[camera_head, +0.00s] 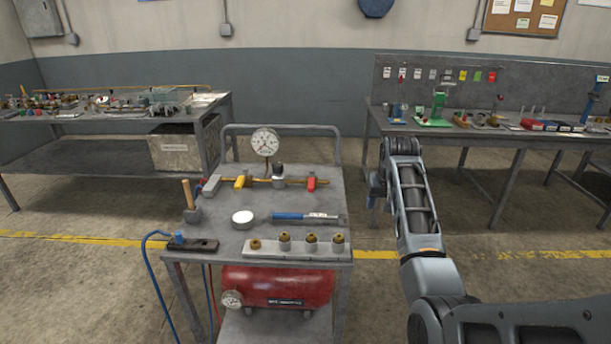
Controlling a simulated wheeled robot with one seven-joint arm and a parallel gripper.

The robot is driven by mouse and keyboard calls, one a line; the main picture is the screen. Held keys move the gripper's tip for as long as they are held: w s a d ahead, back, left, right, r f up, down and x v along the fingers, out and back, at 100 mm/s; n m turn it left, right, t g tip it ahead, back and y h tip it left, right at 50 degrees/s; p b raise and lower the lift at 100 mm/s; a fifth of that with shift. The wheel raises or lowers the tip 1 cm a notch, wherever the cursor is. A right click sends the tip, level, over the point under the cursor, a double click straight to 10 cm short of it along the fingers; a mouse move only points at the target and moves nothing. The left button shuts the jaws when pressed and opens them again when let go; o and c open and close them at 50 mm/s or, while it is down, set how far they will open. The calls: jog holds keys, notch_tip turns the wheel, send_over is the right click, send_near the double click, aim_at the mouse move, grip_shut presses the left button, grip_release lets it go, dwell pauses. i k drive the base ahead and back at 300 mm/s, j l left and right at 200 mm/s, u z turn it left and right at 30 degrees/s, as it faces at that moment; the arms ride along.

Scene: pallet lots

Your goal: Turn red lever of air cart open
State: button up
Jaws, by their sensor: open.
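The air cart (335,262) is a grey metal cart in the middle of the head view, with a brass pipe (259,181) along the back of its top. The red lever (311,184) is at the right part of this pipe, hanging down its front side. It is too small to tell its exact angle. A yellow lever (239,182) is further left on the same pipe. My gripper (374,204) is at the far end of my arm, right of the cart and apart from the red lever. It is open, small and partly hidden by my arm.
A round gauge (265,142) stands above the pipe. A blue torque tool (300,217), a white round tin (242,217) and a tray of brass fittings (262,254) lie on the cart. A rail (282,127) rises behind. Benches stand left (60,121) and right (500,137).

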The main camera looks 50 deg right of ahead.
aim_at(311, 188)
jog(key=i, duration=0.9)
